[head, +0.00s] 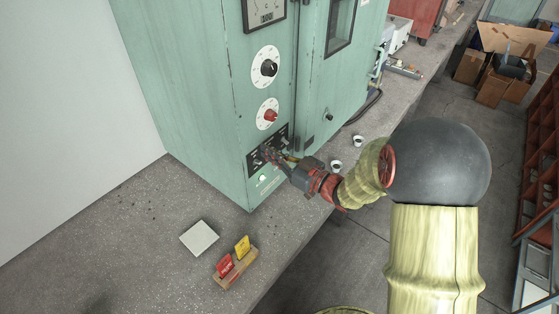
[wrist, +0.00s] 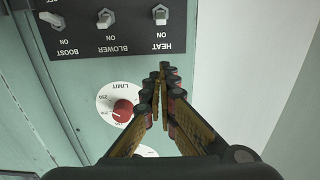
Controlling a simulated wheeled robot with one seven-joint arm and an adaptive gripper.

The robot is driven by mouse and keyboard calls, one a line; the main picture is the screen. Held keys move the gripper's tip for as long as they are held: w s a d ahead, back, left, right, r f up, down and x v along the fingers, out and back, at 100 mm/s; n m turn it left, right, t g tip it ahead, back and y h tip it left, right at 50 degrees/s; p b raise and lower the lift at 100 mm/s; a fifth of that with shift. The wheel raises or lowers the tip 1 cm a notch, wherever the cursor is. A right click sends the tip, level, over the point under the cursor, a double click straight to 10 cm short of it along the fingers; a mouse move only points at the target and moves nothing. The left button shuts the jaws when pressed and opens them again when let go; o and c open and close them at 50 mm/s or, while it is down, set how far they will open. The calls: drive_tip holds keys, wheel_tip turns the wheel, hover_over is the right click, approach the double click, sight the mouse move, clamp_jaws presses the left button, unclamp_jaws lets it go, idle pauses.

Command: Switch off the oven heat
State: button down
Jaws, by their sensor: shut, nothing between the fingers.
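The oven (head: 200,85) is a tall pale-green cabinet on the bench. Its dark switch panel (wrist: 130,38) shows upside down in the wrist view. Three pale toggles stand in a row: boost (wrist: 52,19), blower (wrist: 105,18) and heat (wrist: 160,14), each with ON printed on its lower side in that picture. I cannot tell surely which way the heat lever is tilted. My gripper (wrist: 161,76) is shut and empty. Its tips show just below the HEAT label, apart from the heat toggle in the picture. In the head view my gripper (head: 273,156) partly hides the panel.
A red limit knob (head: 270,115) and a black knob (head: 268,68) sit above the panel. A pale square plate (head: 199,238) and a wooden block with red and yellow tags (head: 236,268) lie on the bench in front.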

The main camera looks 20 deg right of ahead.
sight(254, 144)
drive_tip(key=x, duration=0.3)
drive_tip(key=shift+w+a+b, duration=0.2)
drive_tip(key=shift+a+b, duration=0.05)
drive_tip(key=shift+b, duration=0.1)
drive_tip(key=f, duration=0.1)
drive_tip(key=f+b, duration=0.1)
drive_tip(key=shift+s+d+f, duration=0.3)
drive_tip(key=shift+s+d, duration=0.05)
drive_tip(key=shift+s+d+f, duration=0.1)
drive_tip(key=shift+s+f, duration=0.15)
drive_tip(key=shift+f, duration=0.35)
drive_tip(key=shift+w+f+b, duration=0.1)
drive_tip(key=shift+f+b, duration=0.05)
drive_tip(key=shift+b, duration=0.35)
